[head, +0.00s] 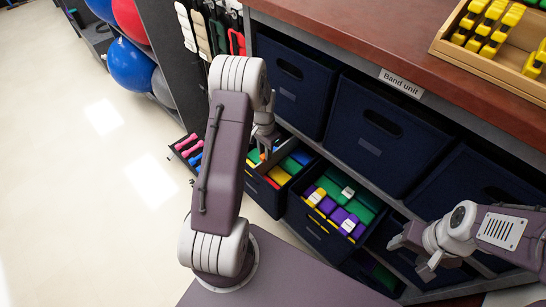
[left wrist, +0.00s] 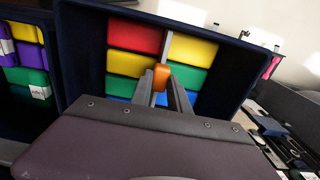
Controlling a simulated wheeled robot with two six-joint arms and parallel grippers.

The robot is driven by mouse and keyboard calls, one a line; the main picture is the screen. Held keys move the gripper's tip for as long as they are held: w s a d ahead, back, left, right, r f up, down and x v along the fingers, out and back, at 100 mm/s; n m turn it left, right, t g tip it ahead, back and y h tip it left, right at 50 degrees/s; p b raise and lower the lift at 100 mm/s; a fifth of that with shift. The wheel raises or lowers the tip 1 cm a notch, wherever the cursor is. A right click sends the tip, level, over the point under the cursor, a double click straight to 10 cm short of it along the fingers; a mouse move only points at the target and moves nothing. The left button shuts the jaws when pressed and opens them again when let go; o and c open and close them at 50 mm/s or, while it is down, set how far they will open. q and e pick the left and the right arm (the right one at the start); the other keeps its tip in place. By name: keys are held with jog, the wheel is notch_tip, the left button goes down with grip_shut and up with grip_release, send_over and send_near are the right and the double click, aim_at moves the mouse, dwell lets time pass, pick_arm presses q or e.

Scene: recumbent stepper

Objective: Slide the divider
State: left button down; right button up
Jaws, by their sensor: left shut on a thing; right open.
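The divider (left wrist: 168,44) is a thin grey strip standing between two columns of coloured band packs in a dark blue bin (left wrist: 82,50). It has an orange tab (left wrist: 161,77) at its near end. My left gripper (left wrist: 163,82) is shut on this tab. In the head view my left gripper (head: 264,152) reaches down over the same open bin (head: 276,208), and my wrist and fingers hide much of the divider there. Red and yellow packs lie at the far end, with green and blue packs nearer. My right gripper (head: 409,256) is open and empty at the lower right.
A second open bin (head: 298,211) with purple, green and yellow packs stands right beside it. Closed-front bins (head: 378,132) fill the shelf above, under a wooden top labelled "Band unit" (head: 401,83). Small dumbbells (head: 188,148) lie to the left. The floor at left is clear.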

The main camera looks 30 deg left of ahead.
pick_arm(q)
jog(key=shift+w+r, duration=0.1)
jog(key=c, duration=1.3)
grip_release()
jog(key=shift+o, duration=0.3)
notch_tip(320, 180, up, 9)
